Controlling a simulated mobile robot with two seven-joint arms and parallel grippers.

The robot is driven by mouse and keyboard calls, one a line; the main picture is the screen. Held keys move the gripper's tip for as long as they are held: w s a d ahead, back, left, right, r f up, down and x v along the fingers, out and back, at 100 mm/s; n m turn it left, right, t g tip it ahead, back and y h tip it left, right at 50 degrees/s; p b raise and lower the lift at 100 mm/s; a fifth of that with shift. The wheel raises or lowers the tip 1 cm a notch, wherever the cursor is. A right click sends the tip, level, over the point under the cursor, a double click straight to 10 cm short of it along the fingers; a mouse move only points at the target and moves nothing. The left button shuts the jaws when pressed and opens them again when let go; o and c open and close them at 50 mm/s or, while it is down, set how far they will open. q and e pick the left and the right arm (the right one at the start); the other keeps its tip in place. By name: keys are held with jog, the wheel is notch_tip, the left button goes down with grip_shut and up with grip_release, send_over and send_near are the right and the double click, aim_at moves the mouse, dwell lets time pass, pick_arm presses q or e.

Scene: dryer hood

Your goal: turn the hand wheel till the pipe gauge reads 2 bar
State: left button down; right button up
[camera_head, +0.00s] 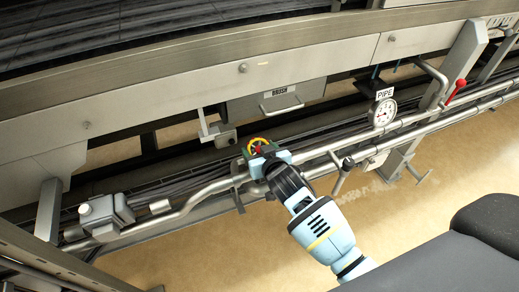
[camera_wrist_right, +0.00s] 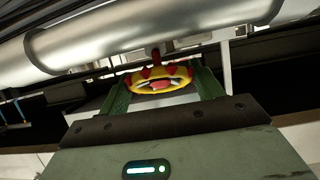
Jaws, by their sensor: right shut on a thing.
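The hand wheel (camera_head: 258,143) is a small yellow and red wheel on the pipe, partly hidden behind my right gripper in the head view. It also shows in the right wrist view (camera_wrist_right: 158,80), between two green fingers. My right gripper (camera_head: 264,154) is shut on the wheel, with a finger at each side of the rim; it also shows in the right wrist view (camera_wrist_right: 162,88). The pipe gauge (camera_head: 382,112) is a round white dial under a "PIPE" label (camera_head: 385,94). Its needle is too small to read. My left gripper is not in view.
A steel pipe (camera_head: 325,147) runs along the machine past the wheel; it fills the top of the wrist view. A red-handled lever (camera_head: 456,90) is at the right. A "BRUSH" drawer (camera_head: 281,100) sits behind the wheel. A valve box (camera_head: 105,214) is at the left. The floor in front is clear.

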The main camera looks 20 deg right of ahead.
jog(key=shift+r+n+y+p, duration=0.15)
jog(key=shift+n+y+p, duration=0.3)
jog(key=shift+p, duration=0.25)
jog(key=shift+d+r+n+y+p, duration=0.15)
jog(key=shift+n+y+p, duration=0.2)
jog(key=shift+n+p, duration=0.5)
jog(key=n+g+y+p, duration=0.1)
jog(key=n, duration=0.1)
jog(key=shift+w+n+y+p, duration=0.1)
jog(key=shift+n+y+p, duration=0.2)
jog(key=shift+y+p, duration=0.1)
jog(key=shift+f+n+g+y, duration=0.25)
jog(key=shift+n+g+y, duration=0.4)
jog(key=shift+n, duration=0.85)
jog(key=shift+y, duration=0.25)
jog(key=shift+n+y, duration=0.3)
jog(key=shift+n, duration=0.3)
jog(key=o, duration=1)
